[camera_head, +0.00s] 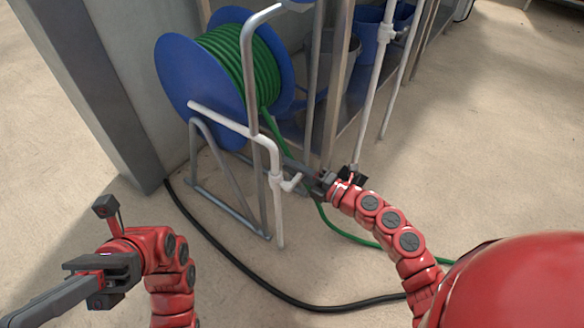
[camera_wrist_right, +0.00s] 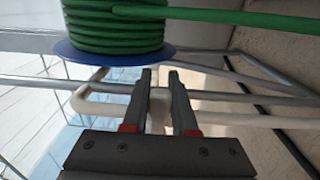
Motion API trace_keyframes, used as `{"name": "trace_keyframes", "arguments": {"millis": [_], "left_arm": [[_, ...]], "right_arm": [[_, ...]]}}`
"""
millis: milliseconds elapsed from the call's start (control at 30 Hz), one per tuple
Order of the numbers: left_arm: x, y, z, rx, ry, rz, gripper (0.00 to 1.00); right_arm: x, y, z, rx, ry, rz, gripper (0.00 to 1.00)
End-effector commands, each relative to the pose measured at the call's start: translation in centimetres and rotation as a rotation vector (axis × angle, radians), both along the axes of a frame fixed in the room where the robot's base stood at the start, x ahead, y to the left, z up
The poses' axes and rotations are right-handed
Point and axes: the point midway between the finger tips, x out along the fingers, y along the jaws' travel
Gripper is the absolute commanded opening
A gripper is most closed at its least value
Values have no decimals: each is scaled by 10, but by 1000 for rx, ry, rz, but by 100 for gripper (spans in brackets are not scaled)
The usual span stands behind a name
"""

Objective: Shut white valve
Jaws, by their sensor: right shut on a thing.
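The white valve (camera_head: 291,184) is a small pale fitting with a short handle on the white pipe (camera_head: 273,155), beside the hose reel. My right gripper (camera_head: 299,169) reaches the valve from the right. In the right wrist view, the gripper's two fingers (camera_wrist_right: 160,78) stand on either side of a pale part of the valve (camera_wrist_right: 158,108), and the gripper is shut on it. The exact contact is small and partly hidden in the head view. My left gripper (camera_head: 45,303) is at the lower left, away from the valve; its finger gap cannot be made out.
A blue reel (camera_head: 186,78) with green hose (camera_head: 238,58) stands on a grey tube frame (camera_head: 218,180) behind the valve. A black hose (camera_head: 240,270) and the green hose cross the floor. Metal posts and white pipes rise right of the reel. The floor at front centre is otherwise clear.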

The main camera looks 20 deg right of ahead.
Motion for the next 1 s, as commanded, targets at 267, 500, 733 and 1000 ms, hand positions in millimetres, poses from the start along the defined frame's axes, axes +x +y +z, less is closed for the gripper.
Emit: {"name": "trace_keyframes", "arguments": {"millis": [267, 500, 733, 1000], "left_arm": [[0, 0, 0, 0, -1, 0, 0], [0, 0, 0, -1, -2, -1, 0], [1, -1, 0, 4, 5, 2, 0], [35, -21, -15, 118, 207, 81, 0]], "right_arm": [[0, 0, 0, 1, 1, 0, 51], [0, 0, 0, 2, 1, 0, 56], [-1, -1, 0, 2, 1, -1, 56], [-18, -16, 1, 4, 6, -6, 56]]}}
